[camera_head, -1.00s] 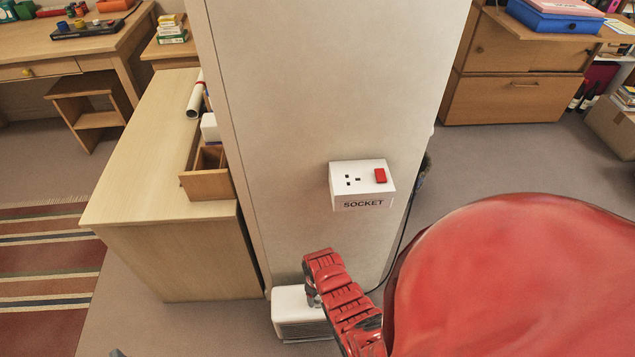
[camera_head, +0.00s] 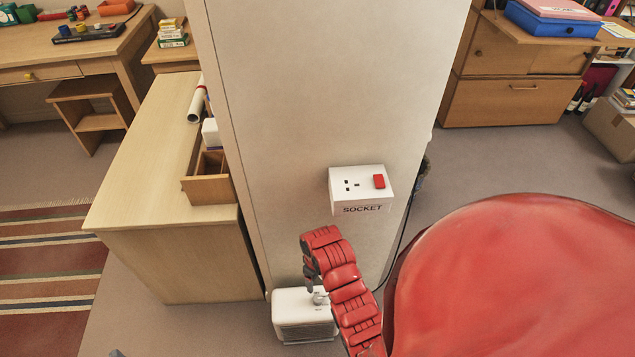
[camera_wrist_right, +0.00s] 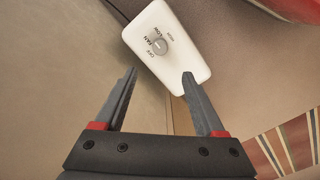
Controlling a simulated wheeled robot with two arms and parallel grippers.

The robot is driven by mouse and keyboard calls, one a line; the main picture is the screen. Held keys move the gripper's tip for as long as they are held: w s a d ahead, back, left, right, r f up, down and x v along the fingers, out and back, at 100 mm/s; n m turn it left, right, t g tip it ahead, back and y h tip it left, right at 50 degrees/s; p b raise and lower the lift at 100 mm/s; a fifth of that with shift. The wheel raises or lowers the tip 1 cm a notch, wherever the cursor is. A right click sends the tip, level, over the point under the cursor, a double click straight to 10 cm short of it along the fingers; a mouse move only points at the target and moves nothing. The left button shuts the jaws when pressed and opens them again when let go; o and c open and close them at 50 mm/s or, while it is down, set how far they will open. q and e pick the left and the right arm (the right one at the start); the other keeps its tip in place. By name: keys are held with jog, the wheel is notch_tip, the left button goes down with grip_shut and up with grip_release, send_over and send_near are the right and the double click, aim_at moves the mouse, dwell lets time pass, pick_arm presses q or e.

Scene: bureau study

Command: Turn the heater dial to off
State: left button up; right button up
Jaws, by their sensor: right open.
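The white heater (camera_head: 290,318) stands on the floor against the foot of the pale pillar, partly behind my right arm. In the right wrist view, its white top (camera_wrist_right: 180,75) carries a round grey dial (camera_wrist_right: 159,46) ringed by the words OFF, FAN, LOW and HIGH. I cannot tell for sure which word the dial's mark points to. My right gripper (camera_wrist_right: 160,74) is open and empty, its fingers apart on the dial's near side, the dial ahead between their lines. In the head view it hangs over the heater. A small grey tip at the bottom left may be my left gripper (camera_head: 116,353).
A white box labelled SOCKET (camera_head: 360,190) with a red switch is on the pillar (camera_head: 300,120) above the heater. A dark cable (camera_head: 400,245) runs down the pillar's right side. A wooden cabinet (camera_head: 165,245) stands close on the left. A striped rug (camera_head: 45,270) lies further left.

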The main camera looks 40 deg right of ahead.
jog(key=shift+r, duration=1.6)
